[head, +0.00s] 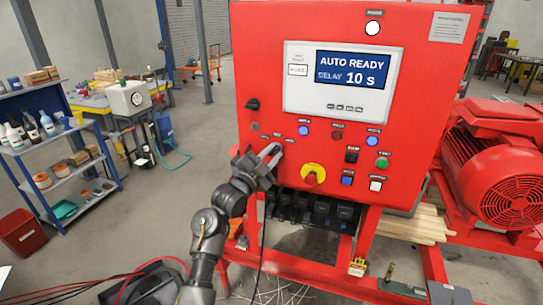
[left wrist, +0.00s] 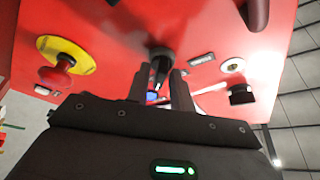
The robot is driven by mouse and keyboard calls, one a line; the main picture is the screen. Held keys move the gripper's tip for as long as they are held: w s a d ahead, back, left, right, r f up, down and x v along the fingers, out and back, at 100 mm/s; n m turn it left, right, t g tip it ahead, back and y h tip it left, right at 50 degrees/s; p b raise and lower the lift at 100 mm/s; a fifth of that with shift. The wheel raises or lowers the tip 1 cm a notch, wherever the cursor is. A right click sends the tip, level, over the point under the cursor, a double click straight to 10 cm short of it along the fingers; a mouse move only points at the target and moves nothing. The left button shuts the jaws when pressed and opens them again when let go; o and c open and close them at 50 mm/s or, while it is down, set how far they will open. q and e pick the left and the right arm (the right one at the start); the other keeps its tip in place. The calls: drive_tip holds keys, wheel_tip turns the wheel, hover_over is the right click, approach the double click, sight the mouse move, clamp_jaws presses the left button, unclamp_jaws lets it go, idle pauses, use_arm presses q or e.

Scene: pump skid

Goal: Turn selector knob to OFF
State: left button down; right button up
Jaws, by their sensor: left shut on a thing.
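The red control panel (head: 225,90) fills the middle of the head view, its display (head: 347,80) reading AUTO READY, DELAY 10 s. My left gripper (head: 275,153) is at the panel's lower left, in front of the face. In the left wrist view its two dark fingers (left wrist: 159,84) are shut on a black selector knob (left wrist: 160,55), one finger on each side. The knob is hidden behind the gripper in the head view. Its pointer position and label cannot be read. My right gripper is not in view.
A red emergency stop on a yellow disc (head: 312,174) is just right of the gripper; it also shows in the left wrist view (left wrist: 58,76). A black handle (head: 252,104) is above. Several buttons are to the right. A red motor (head: 500,170) stands at the right.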

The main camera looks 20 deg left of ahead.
use_arm(q)
drive_tip(key=shift+f+n, duration=0.1)
drive_tip(key=shift+n, duration=0.2)
drive_tip(key=n+t+y, duration=0.1)
drive_tip(key=n+y, duration=0.1)
drive_tip(key=n, duration=0.2)
drive_tip(key=n+t+y+b, duration=0.1)
drive_tip(key=n, duration=0.3)
drive_tip(key=n+t+y+b, duration=0.1)
drive_tip(key=n+y, duration=0.1)
drive_tip(key=n, duration=0.2)
drive_tip(key=shift+d+y, duration=0.2)
drive_tip(key=shift+y, duration=0.1)
drive_tip(key=shift+n, duration=0.4)
drive_tip(key=c, duration=1.5)
unclamp_jaws()
